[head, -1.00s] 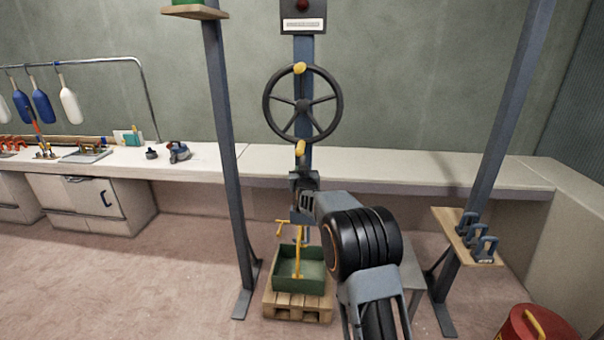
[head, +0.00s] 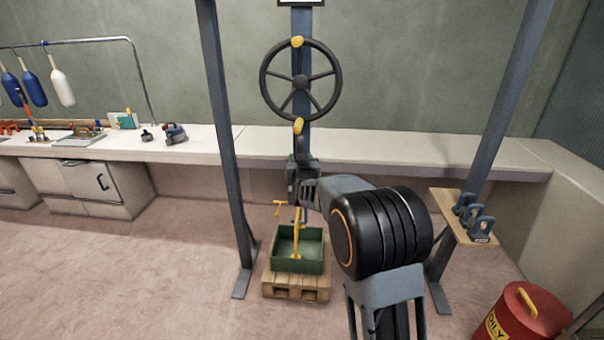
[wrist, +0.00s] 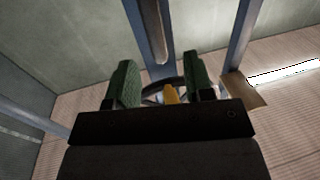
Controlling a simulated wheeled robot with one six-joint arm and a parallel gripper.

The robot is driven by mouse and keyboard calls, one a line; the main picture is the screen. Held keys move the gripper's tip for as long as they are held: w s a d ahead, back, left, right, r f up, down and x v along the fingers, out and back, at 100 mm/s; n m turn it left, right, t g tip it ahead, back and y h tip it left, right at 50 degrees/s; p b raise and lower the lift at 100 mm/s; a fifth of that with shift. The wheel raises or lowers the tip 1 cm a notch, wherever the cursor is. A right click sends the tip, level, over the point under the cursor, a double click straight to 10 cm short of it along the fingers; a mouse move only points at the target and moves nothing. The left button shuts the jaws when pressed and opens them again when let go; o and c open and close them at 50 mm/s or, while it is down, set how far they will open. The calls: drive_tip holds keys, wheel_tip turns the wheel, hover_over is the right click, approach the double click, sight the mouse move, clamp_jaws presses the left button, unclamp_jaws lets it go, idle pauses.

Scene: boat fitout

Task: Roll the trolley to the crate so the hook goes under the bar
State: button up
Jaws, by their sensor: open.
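A green crate (head: 309,264) stands on a wooden pallet (head: 295,287) on the floor. A black handwheel (head: 264,83) with two yellow knobs is on the blue-grey post behind. My gripper (head: 300,160) is just below the wheel's lower knob (head: 298,126). In the wrist view the green fingers of my gripper (wrist: 160,74) are apart, with a yellow knob (wrist: 171,95) visible between them. I cannot make out the trolley or hook; my arm hides part of that area.
Blue-grey uprights stand left (head: 222,140) and right (head: 490,120) of the crate. A wooden shelf (head: 447,222) with grey shackles is on the right one. A red bin (head: 522,318) is at lower right. A white bench (head: 400,148) runs behind. The left floor is clear.

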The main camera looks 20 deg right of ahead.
drive_tip(key=v, duration=0.6)
drive_tip(key=shift+s+b, duration=0.35)
drive_tip(key=shift+b, duration=0.05)
drive_tip(key=shift+a, duration=0.1)
wheel_tip(320, 180, down, 9)
drive_tip(key=s+a+g+y, duration=0.2)
drive_tip(key=s+g+y, duration=0.1)
drive_tip(key=g, duration=0.2)
drive_tip(key=s+a+f+n+g+y+p, duration=0.1)
drive_tip(key=s+a+f+n+g+p, duration=0.1)
drive_tip(key=s+g, duration=0.5)
drive_tip(key=s+r+g+p, duration=0.1)
drive_tip(key=s+r, duration=0.3)
drive_tip(key=s, duration=0.6)
drive_tip(key=s+r+g+p, duration=0.1)
drive_tip(key=s+r+p, duration=0.3)
drive_tip(key=s, duration=0.7)
drive_tip(key=shift+a+r+n+p, duration=0.2)
drive_tip(key=shift+a+n+p, duration=0.1)
drive_tip(key=shift+a, duration=0.15)
